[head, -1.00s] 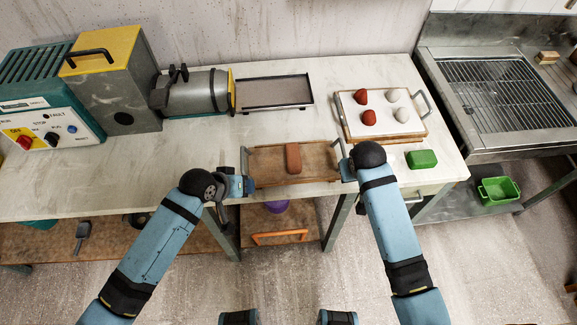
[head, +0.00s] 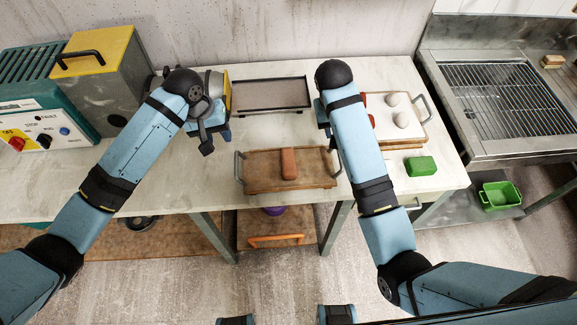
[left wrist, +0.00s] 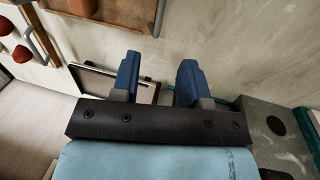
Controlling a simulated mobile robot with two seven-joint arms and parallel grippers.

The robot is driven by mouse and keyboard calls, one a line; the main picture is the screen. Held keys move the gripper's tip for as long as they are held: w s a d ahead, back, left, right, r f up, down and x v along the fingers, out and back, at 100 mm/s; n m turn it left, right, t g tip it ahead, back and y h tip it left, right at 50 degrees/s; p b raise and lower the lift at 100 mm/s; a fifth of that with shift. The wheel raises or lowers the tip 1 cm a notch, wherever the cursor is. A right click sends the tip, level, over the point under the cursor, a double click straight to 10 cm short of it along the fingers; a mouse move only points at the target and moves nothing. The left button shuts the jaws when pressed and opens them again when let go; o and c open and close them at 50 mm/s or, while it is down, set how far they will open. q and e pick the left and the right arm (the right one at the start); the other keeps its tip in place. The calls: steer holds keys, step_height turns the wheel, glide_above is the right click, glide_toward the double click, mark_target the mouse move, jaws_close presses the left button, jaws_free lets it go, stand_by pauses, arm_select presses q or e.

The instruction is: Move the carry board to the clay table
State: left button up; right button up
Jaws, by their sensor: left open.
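The carry board (head: 262,178) is a wooden tray with a grey upright handle at each end. It lies flat near the front edge of the pale worktop (head: 180,180), with a brown clay block (head: 289,163) on it. My left gripper (head: 214,137) is open and empty, behind and left of the board, clear of its left handle. In the left wrist view the fingers (left wrist: 158,84) are apart with nothing between them; part of the board (left wrist: 122,12) shows at the top. My right gripper (head: 322,115) is behind the board's right end, mostly hidden by its own arm.
A dark-rimmed tray (head: 270,96) lies at the back beside a grey cylinder machine (head: 217,88). A board with red and white lumps (head: 393,142) is at the right, partly behind my right arm. A green block (head: 421,166) lies in front of it. A grill (head: 495,90) stands further right.

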mark_target(236, 162)
arm_select(q)
steer(key=d+f, duration=0.1)
steer(key=f, duration=0.8)
steer(key=d+f, duration=0.1)
steer(key=f, duration=0.3)
steer(key=shift+w+d+f, duration=0.2)
steer(key=shift+d+f, duration=0.15)
arm_select(e)
steer(key=d+f, duration=0.1)
steer(key=f, duration=0.3)
steer(key=d+f, duration=0.1)
steer(key=f, duration=0.8)
steer(key=shift+w+d+f, duration=0.2)
steer(key=shift+d+f, duration=0.2)
arm_select(q)
steer(key=shift+c, duration=0.5)
arm_select(e)
steer(key=shift+c, duration=0.4)
arm_select(q)
jaws_close()
arm_select(e)
jaws_close()
